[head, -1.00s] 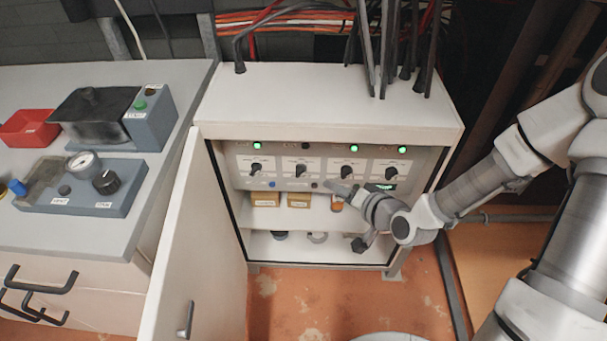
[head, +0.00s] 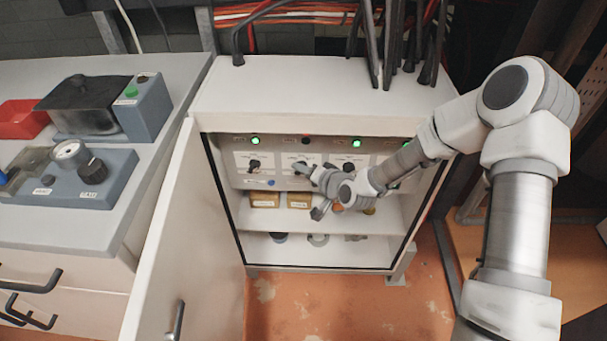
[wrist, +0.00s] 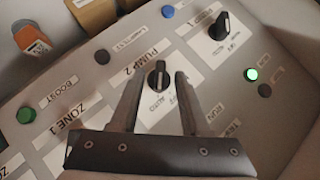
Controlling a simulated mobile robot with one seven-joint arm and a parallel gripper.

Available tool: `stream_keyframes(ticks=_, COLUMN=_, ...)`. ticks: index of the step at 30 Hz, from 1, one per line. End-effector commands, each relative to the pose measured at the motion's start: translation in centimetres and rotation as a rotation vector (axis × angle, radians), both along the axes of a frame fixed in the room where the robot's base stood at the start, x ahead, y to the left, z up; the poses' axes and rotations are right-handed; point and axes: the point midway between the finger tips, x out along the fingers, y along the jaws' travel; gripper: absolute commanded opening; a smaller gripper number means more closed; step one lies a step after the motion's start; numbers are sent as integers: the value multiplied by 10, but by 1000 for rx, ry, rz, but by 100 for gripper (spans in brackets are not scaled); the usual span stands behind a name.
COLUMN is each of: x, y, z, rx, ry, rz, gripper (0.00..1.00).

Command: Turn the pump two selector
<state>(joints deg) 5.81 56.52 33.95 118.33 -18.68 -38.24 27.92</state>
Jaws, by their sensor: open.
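The pump two selector (wrist: 158,76) is a black knob on a white plate labelled PUMP 2 in the wrist view. Its handle stands nearly upright in that picture, with AUTO printed below it. My gripper (wrist: 159,80) is open, with one finger on each side of the knob. Small gaps show beside the knob; I cannot tell how deep the fingers reach. In the head view my gripper (head: 306,170) is at the control panel (head: 236,178) inside the open cabinet, largely covering this selector.
Another black selector (wrist: 219,27) is to the upper right in the wrist view, near a lit green lamp (wrist: 251,74). A green button (wrist: 26,116) and blue button (wrist: 168,11) are also on the panel. The cabinet door (head: 165,230) stands open at left.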

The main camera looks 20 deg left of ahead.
Motion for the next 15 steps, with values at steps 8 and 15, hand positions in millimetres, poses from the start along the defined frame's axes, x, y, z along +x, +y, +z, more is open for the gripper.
stream_keyframes(ticks=8, x=5, y=6, z=-5, rx=-1, ry=1, rz=0, gripper=46)
stream_keyframes(ticks=15, x=5, y=6, z=-5, rx=-1, ry=1, rz=0, gripper=30)
